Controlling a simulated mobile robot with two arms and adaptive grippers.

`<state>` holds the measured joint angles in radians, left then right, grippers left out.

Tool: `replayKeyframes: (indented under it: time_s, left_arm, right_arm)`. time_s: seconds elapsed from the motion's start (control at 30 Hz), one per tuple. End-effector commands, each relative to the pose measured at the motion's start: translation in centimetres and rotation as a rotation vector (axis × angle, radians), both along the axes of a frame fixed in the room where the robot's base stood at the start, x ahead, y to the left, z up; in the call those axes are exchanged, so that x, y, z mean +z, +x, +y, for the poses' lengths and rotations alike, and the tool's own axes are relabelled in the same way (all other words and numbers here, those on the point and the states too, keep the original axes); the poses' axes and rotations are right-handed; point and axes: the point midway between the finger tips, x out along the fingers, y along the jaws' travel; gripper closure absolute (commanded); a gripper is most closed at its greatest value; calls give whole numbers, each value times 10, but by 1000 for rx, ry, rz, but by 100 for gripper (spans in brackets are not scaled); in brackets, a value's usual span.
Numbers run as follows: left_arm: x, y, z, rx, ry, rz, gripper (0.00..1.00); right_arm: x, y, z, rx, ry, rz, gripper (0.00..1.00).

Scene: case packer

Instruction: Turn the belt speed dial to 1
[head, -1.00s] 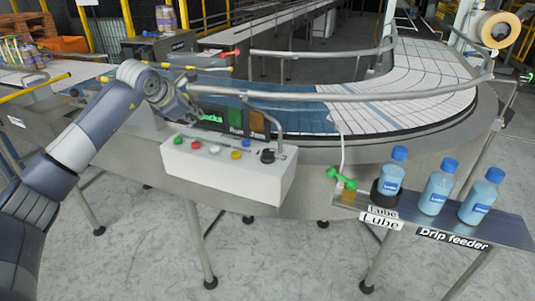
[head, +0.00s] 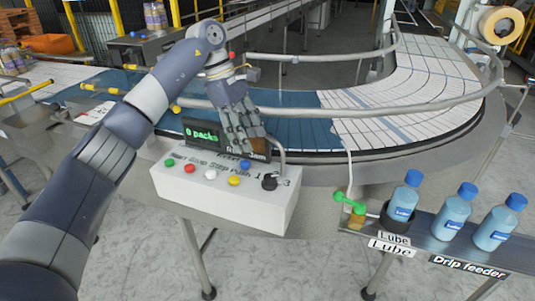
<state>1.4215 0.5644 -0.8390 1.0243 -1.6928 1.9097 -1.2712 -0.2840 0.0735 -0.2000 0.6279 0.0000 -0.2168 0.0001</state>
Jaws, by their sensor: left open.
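The belt speed dial is the black knob (head: 269,182) at the right end of the white control box (head: 222,204), with numbers marked beside it, partly cut off from clear reading. I cannot tell which number it points to. My left gripper (head: 246,143) is open and empty, fingers pointing down, above and behind the box. It is apart from the dial, up and to its left in the picture, and covers part of the display panel. My right gripper is not in view.
Green, red, white, yellow and blue buttons (head: 245,164) sit left of the dial. A display (head: 203,136) reads "0 packs". A metal guard bar (head: 281,148) rises close to the dial. Blue bottles (head: 452,212) stand on the drip feeder shelf at right, near a green lever (head: 349,203).

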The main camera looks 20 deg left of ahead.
Motion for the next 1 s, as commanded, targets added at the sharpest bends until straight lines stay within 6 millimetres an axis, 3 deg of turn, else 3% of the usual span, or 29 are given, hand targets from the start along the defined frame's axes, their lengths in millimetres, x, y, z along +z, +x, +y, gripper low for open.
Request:
replayKeyframes:
  time_s: [0.1,0.27,0.4,0.53,0.8,1.0]
  left_arm:
    - [14,-12,-16,-124,-20,40,53]
    - [12,-17,-22,-171,-27,55,53]
    - [-3,-20,-27,-170,-26,57,53]
    - [-22,-22,-35,-170,-26,57,53]
    - [-61,-27,-51,-167,-27,56,53]
    - [-79,-29,-58,-165,-27,52,53]
  right_arm:
    - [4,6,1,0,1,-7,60]
    - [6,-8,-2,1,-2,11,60]
    - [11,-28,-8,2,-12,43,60]
    - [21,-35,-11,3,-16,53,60]
    - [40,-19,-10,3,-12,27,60]
    - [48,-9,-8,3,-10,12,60]
